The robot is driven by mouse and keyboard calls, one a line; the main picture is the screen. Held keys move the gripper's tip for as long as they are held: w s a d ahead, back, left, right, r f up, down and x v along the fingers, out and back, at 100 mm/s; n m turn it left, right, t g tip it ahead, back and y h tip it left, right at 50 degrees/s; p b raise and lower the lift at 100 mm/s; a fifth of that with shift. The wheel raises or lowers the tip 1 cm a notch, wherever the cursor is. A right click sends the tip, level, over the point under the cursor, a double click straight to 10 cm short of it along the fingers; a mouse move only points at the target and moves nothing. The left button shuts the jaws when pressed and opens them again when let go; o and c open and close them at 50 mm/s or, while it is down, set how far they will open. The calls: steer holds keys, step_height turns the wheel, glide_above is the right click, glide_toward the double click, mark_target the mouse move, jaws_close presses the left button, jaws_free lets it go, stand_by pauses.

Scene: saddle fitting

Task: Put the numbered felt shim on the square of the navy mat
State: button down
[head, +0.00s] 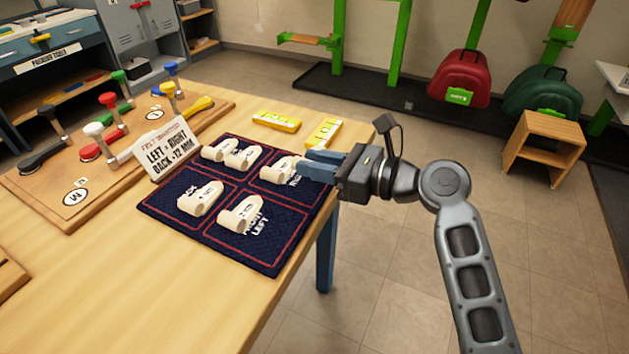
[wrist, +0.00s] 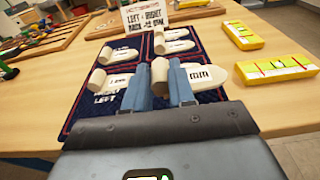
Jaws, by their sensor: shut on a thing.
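The navy mat (head: 268,262) lies near the table's right edge, with red-outlined squares and white lettering, "FRONT LEFT" on one. Several cream felt shims with rolled ends and dark print lie on it. Two shims (head: 220,150) share the far-left square; one shim (head: 200,198) lies in the left square and one (head: 240,214) in the front-left square. My gripper (head: 305,164) reaches in from the right, its blue fingers shut on the shim (head: 279,168) at the right square. In the wrist view this shim (wrist: 212,76), marked "MM", shows at the fingertips (wrist: 161,80); its underside contact is unclear.
A white sign (head: 160,148) reading "LEFT = RIGHT, BACK +12 MM" stands behind the mat's left edge. Wooden boards with coloured-handled tools (head: 85,155) fill the left. The front table area is clear.

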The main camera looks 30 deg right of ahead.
mark_target(316, 193)
steer(key=shift+w+a+f+b, duration=0.1)
steer(key=shift+f+b, duration=0.25)
steer(key=shift+f, duration=1.7)
steer(key=shift+f, duration=0.1)
steer(key=c, duration=0.9)
jaws_free()
steer(key=shift+c, duration=0.2)
steer(key=v, duration=1.2)
